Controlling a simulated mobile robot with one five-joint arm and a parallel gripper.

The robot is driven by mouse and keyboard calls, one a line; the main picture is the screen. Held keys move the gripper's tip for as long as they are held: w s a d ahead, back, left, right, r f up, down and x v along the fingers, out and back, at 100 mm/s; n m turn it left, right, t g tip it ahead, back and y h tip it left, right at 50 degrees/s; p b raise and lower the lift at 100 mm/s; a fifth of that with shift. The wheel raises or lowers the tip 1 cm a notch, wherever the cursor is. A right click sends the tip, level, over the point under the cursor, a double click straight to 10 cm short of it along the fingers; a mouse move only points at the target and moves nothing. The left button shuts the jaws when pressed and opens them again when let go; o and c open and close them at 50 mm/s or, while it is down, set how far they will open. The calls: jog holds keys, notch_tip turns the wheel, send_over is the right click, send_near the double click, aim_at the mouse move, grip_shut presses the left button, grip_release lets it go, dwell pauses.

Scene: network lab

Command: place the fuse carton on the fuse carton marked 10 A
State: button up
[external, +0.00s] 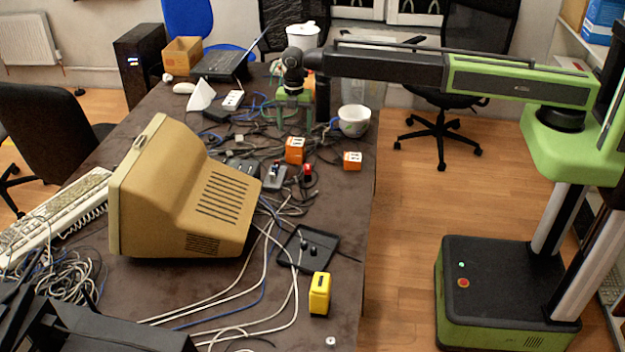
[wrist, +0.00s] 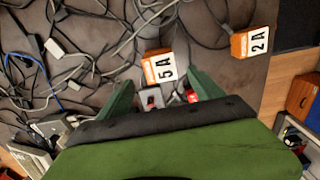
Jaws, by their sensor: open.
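Two orange fuse cartons with white labels lie on the dark table. The carton marked 5 A (wrist: 159,67) is just beyond my fingertips in the wrist view; by its place it matches the left carton (external: 294,151) in the external view. The carton marked 2 A (wrist: 253,42) is farther right, near the table edge, and matches the right carton (external: 352,161). My gripper (external: 294,118) hangs above the table, fingers down; it also shows in the wrist view (wrist: 160,82), open and empty. I can read no 10 A mark in either view.
Cables and small devices clutter the table (external: 345,220). A beige monitor (external: 185,195) stands left of the cartons, a white bowl (external: 354,121) behind them. A yellow box-like object (external: 320,293) and a black tray (external: 309,250) are nearer the camera. The right table edge is close.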

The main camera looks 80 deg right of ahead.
aim_at(295, 141)
notch_tip(295, 141, up, 6)
jog(key=p, duration=0.4)
jog(key=s+a+m, duration=0.2)
jog(key=s+m, duration=1.6)
jog(key=s, duration=1.4)
jog(key=shift+s+f, duration=0.3)
jog(key=shift+f, duration=0.05)
